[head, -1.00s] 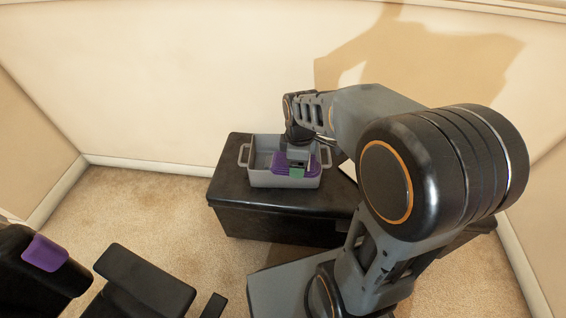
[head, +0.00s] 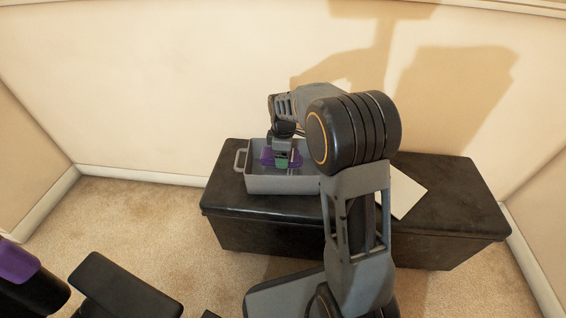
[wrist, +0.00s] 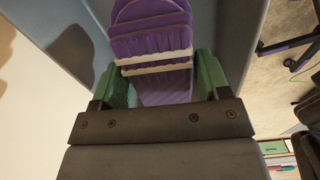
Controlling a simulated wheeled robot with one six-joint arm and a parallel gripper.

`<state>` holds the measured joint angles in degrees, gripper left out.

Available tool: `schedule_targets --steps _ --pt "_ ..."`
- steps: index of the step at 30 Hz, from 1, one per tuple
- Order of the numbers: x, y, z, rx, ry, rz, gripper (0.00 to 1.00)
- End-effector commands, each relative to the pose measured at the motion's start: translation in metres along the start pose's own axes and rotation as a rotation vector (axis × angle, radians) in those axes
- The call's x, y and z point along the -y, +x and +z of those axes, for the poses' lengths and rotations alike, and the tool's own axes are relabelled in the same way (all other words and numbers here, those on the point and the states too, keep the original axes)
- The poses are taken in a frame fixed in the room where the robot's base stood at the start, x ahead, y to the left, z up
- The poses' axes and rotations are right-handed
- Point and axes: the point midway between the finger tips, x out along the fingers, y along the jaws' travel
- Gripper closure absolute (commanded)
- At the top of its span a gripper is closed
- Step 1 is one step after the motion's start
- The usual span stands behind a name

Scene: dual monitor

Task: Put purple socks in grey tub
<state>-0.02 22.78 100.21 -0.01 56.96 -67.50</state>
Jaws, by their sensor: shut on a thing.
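The grey tub (head: 285,186) stands on the left part of a black chest. Purple socks (head: 268,158) show inside the tub's outline in the head view, beside and behind my gripper (head: 282,163). In the wrist view the ribbed purple socks (wrist: 150,45), with pale bands, sit between the green fingertips of my gripper (wrist: 158,85). My gripper is shut on the socks, pointing down into the tub. The grey tub wall (wrist: 230,40) surrounds them in the wrist view. I cannot tell whether the socks touch the tub floor.
The black chest (head: 450,200) has free room on its right. A white sheet or flat item (head: 405,192) lies behind my arm. A wall (head: 150,90) rises close behind the chest. Black chair parts with purple show at the lower left.

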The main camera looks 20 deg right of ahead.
Motion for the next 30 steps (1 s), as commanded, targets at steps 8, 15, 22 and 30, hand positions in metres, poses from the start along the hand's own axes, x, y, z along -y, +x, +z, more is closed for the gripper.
schedule_targets --steps 8,15,22,30 --pt "-0.003 0.036 -0.001 0.001 0.000 -0.002 0.57" --pt "-0.003 0.035 -0.001 0.000 0.000 -0.001 0.57" --pt "-0.003 0.038 -0.001 0.000 0.000 0.000 0.25" --pt "-0.003 0.038 -0.001 0.000 0.000 -0.001 0.05"
